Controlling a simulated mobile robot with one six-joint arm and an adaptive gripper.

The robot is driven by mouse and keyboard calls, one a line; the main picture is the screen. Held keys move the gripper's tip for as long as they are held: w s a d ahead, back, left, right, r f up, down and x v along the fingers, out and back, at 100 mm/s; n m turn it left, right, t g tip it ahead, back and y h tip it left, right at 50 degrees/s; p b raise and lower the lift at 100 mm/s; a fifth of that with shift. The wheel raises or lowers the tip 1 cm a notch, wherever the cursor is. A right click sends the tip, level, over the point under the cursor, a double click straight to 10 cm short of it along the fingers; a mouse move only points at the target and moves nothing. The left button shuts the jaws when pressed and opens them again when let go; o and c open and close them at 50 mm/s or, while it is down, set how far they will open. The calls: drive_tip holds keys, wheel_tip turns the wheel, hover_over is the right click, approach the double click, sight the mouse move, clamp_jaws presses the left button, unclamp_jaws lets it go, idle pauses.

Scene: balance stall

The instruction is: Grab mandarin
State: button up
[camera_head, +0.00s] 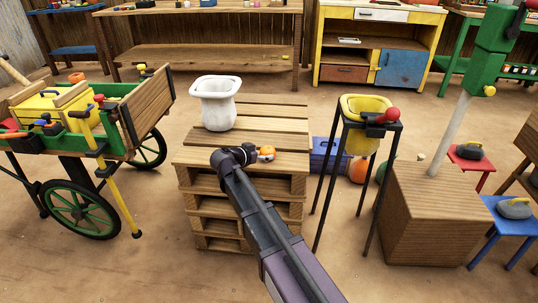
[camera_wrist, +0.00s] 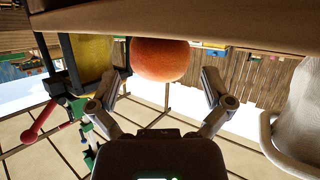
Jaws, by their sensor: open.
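The mandarin (camera_head: 267,153) is a small orange fruit on top of the wooden pallet stack (camera_head: 239,182), near its front edge. In the wrist view the mandarin (camera_wrist: 160,60) is large and close, between and just beyond the two fingertips. My gripper (camera_head: 254,155) is low over the pallet top, just left of the mandarin in the head view. In the wrist view my gripper (camera_wrist: 165,76) has its fingers spread wide, one on each side of the fruit. I cannot tell whether either finger touches it.
A white pot (camera_head: 216,105) stands on the pallets behind my gripper, and its wall (camera_wrist: 297,132) shows at the right of the wrist view. A yellow bucket (camera_head: 366,108) on a black stand is to the right. A green cart (camera_head: 85,120) is to the left.

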sight(263, 153)
drive_tip(key=shift+b+x, duration=0.5)
drive_tip(key=shift+x, duration=1.2)
drive_tip(key=shift+c, duration=0.2)
drive_tip(key=c, duration=0.9)
